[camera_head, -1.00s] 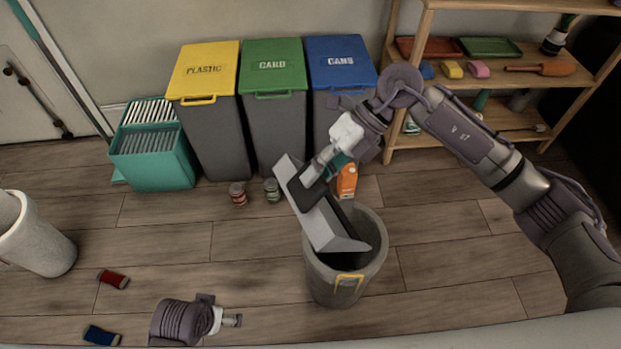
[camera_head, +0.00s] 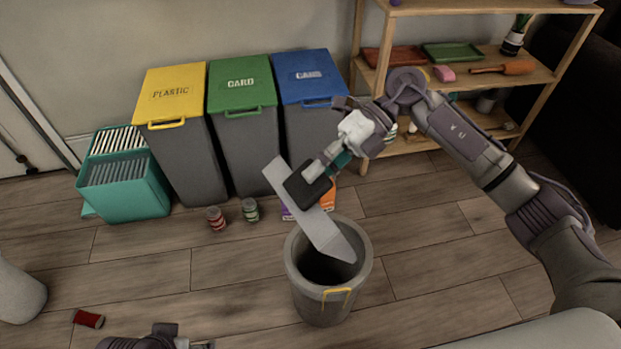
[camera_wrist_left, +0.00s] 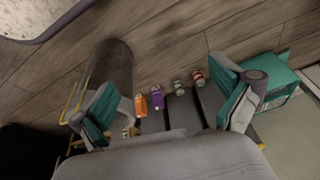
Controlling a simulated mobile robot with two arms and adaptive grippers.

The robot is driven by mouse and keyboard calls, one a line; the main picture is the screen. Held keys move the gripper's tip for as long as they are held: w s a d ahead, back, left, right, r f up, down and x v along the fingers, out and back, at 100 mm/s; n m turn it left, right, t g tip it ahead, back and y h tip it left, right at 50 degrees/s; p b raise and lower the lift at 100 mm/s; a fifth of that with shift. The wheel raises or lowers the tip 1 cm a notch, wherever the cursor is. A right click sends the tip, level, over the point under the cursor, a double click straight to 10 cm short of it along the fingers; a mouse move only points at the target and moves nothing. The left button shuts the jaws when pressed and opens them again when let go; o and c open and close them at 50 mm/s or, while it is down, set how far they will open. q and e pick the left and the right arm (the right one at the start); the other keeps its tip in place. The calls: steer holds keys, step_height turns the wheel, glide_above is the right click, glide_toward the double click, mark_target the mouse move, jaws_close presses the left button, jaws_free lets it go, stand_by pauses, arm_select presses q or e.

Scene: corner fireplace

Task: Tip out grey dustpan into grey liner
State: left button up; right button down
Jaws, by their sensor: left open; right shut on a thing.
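The grey dustpan (camera_head: 322,228) is tilted steeply, with its lower end over the mouth of the round grey liner (camera_head: 320,306), which has a yellow handle. A flat pale face of the dustpan shows; any contents are hidden. My right gripper (camera_head: 335,163) is shut on the dustpan's handle, above and behind the liner. The liner stands upright, and its visible inside is dark. My left gripper (camera_head: 200,345) is cut off at the bottom edge. In the left wrist view, its teal-padded fingers (camera_wrist_left: 170,108) are apart with nothing between them.
Yellow, green and blue-lidded bins (camera_head: 240,140) stand along the wall beside a teal crate (camera_head: 128,190). Two cans (camera_head: 233,214) and cartons are on the floor behind the liner. A wooden shelf (camera_head: 470,75) stands at back right. A red can (camera_head: 88,319) lies front left.

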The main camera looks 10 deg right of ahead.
arm_select(q)
steer(key=w+d+r+t+h+b, duration=0.1)
steer(key=w+d+r+t+b, duration=0.2)
steer(key=w+r+t, duration=0.2)
steer(key=w+d+r+t+h+b, duration=0.2)
steer(key=w+r+t, duration=0.4)
steer(key=w, duration=0.4)
steer(key=shift+d+m+t+b, duration=0.3)
steer(key=shift+d+t+b, duration=0.1)
steer(key=shift+t+b, duration=0.2)
arm_select(e)
steer(key=w+d+g+y, duration=0.1)
steer(key=w+d+y, duration=0.2)
steer(key=d, duration=0.5)
steer(key=shift+w+f+g+y, duration=0.2)
steer(key=shift+f+g+y, duration=0.2)
steer(key=shift+y, duration=0.2)
arm_select(q)
steer(key=shift+w+r, duration=0.1)
steer(key=shift+r, duration=0.05)
arm_select(e)
steer(key=shift+r, duration=0.1)
steer(key=shift+r, duration=0.1)
